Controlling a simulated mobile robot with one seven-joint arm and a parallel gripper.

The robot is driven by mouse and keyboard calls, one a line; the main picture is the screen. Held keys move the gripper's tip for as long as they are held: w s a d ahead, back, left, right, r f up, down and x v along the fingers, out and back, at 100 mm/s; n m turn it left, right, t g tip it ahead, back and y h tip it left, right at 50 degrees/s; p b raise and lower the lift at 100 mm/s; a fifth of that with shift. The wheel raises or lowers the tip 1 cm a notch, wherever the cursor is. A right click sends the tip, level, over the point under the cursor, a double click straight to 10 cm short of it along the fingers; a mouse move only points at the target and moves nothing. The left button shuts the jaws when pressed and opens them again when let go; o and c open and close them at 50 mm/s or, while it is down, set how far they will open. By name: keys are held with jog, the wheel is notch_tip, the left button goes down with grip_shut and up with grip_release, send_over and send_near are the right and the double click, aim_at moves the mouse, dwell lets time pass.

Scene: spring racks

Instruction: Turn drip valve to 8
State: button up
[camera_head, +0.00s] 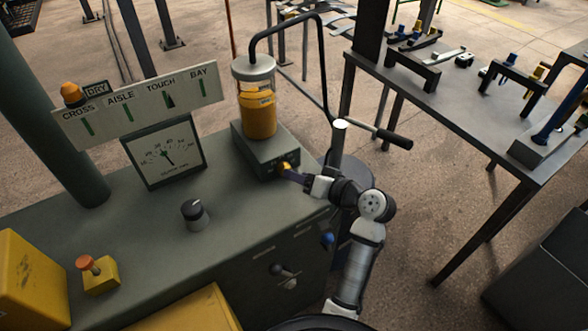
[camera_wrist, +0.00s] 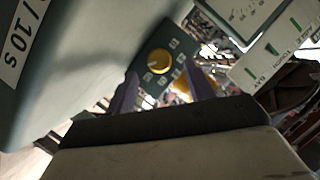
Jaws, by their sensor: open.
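The drip valve looks to be the yellow knob (camera_wrist: 159,61) on a dark dial plate (camera_wrist: 168,47) with small white marks, in the wrist view. The marks and the knob's pointer are too small to read surely. In the head view the knob (camera_head: 284,167) sits on the front of the grey base block (camera_head: 262,150) under a clear cylinder of amber liquid (camera_head: 257,105). My gripper (camera_head: 290,173) is at the knob there, its fingertips close to it. In the wrist view my gripper (camera_wrist: 160,88) has its two purple fingers apart, one each side below the knob; contact cannot be told.
The grey bench (camera_head: 150,235) carries a dial gauge (camera_head: 166,152), a black knob (camera_head: 194,213) and a red button on a yellow box (camera_head: 98,273). A bent black pipe (camera_head: 323,60) rises behind the cylinder. A lever with a black handle (camera_head: 393,138) is just right of my arm.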

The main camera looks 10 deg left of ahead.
jog(key=shift+x, duration=1.55)
jog(key=c, duration=1)
